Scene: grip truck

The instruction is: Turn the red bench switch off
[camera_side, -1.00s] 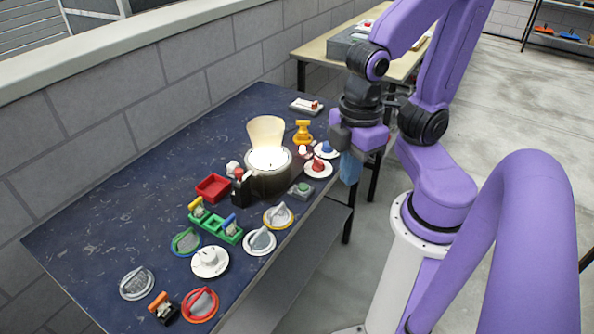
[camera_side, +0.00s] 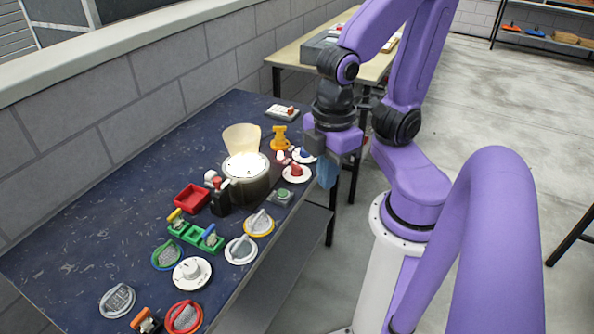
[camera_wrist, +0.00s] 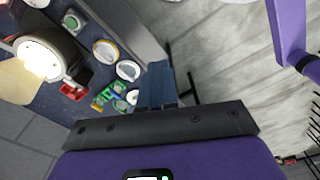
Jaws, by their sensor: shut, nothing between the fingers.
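Several red controls are on the dark blue bench (camera_side: 90,215), and I cannot tell which is the task's switch. A red knob on a white disc (camera_side: 296,172) is near the bench's right edge. A red-ringed rotary dial (camera_side: 184,317) is at the front edge. A small white plate with a red lever (camera_side: 283,112) is at the far end. My gripper (camera_side: 327,173) has blue fingers, shut and empty, just beyond the bench edge, right of the knob and apart from it. The fingers also show in the wrist view (camera_wrist: 157,82), over the floor.
A lit round lamp (camera_side: 246,168) stands mid-bench. Around it are a yellow part (camera_side: 280,138), a red tray (camera_side: 192,198), a green-framed switch block (camera_side: 196,234) and several dials. A grey wall runs along the left; open floor is on the right.

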